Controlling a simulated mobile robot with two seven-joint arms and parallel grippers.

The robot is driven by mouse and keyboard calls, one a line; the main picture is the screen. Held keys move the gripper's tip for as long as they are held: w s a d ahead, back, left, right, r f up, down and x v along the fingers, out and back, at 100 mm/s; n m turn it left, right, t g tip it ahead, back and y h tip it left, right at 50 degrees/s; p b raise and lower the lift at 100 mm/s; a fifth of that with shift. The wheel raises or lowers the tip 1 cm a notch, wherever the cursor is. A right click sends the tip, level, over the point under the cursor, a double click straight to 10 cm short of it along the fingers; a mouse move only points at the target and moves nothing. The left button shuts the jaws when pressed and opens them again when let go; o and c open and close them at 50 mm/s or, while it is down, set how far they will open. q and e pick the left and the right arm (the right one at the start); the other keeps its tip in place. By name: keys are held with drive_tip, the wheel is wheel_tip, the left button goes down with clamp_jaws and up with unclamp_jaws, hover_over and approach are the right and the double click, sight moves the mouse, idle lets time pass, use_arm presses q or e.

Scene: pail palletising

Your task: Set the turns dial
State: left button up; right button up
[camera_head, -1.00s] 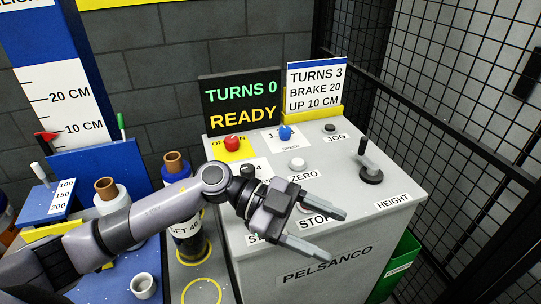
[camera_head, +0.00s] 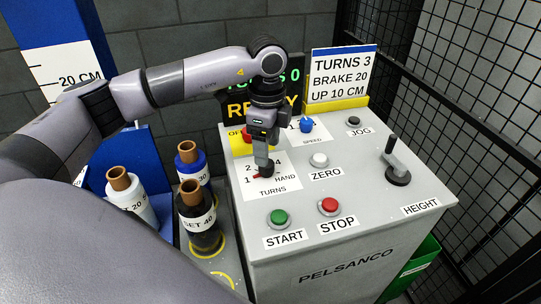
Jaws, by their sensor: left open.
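The turns dial (camera_head: 266,173) is a dark knob with a red pointer on a white plate marked TURNS (camera_head: 285,184), on the grey control box. The red pointer aims left, near the 1. My left gripper (camera_head: 263,165) points down right over the dial, its fingers at the knob and hiding part of it. The jaws are open; I cannot tell whether they touch the knob. A sign (camera_head: 341,77) reads TURNS 3, BRAKE 20, UP 10 CM. The black display behind my arm shows TURNS 0 in green. My right gripper is not in view.
Around the dial are a blue speed knob (camera_head: 306,124), a white ZERO button (camera_head: 319,160), a green START button (camera_head: 279,217), a red STOP button (camera_head: 329,206) and a HEIGHT lever (camera_head: 396,167). Film rolls (camera_head: 202,221) stand left of the box. A mesh fence (camera_head: 480,110) is on the right.

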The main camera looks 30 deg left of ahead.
sight(263, 169)
use_arm(q)
drive_tip(key=shift+f, duration=2.15)
drive_tip(key=c, duration=1)
drive_tip(key=shift+c, duration=0.2)
